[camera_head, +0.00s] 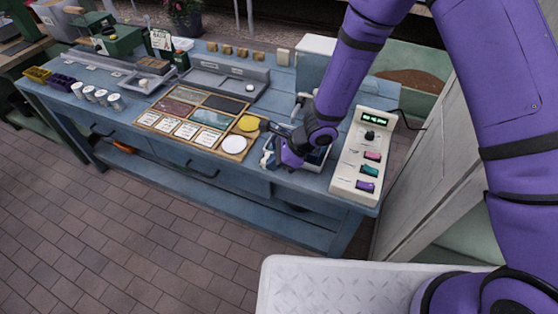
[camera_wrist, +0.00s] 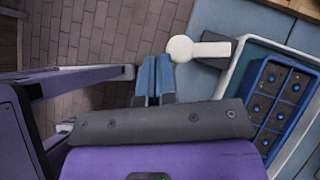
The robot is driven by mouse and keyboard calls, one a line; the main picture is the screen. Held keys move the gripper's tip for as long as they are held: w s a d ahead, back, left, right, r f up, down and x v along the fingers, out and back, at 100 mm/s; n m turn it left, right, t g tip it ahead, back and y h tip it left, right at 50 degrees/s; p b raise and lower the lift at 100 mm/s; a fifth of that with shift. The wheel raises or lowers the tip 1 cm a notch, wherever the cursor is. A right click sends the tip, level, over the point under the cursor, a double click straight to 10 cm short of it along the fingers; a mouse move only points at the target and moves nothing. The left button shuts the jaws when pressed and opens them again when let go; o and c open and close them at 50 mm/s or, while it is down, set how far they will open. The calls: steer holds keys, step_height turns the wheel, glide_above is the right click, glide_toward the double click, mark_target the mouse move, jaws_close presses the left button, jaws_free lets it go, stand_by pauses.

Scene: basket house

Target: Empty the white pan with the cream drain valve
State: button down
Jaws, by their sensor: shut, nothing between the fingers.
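The white pan (camera_wrist: 288,51) shows at the right of the wrist view, with a blue holder (camera_wrist: 262,105) with several round sockets inside it. The cream drain valve (camera_wrist: 183,48), a round head on a short bar, sticks out from the pan's side. It also shows as a pale shape (camera_head: 267,160) left of my gripper in the head view. My gripper (camera_wrist: 153,62) has its two blue fingers together with nothing between them. The fingertips are close to the valve head, on its left; I cannot tell whether they touch it. In the head view my wrist hides most of the pan.
A pale control box (camera_head: 362,160) with a display and coloured buttons stands right of my gripper. A wooden tray (camera_head: 196,122) of panels, with yellow and white discs, lies to the left. A white box (camera_head: 313,47) stands behind. Open floor (camera_head: 130,220) lies before the blue bench.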

steer(key=shift+s+a, duration=0.25)
steer(key=shift+a, duration=0.65)
steer(key=shift+w, duration=0.2)
stand_by(1.0)
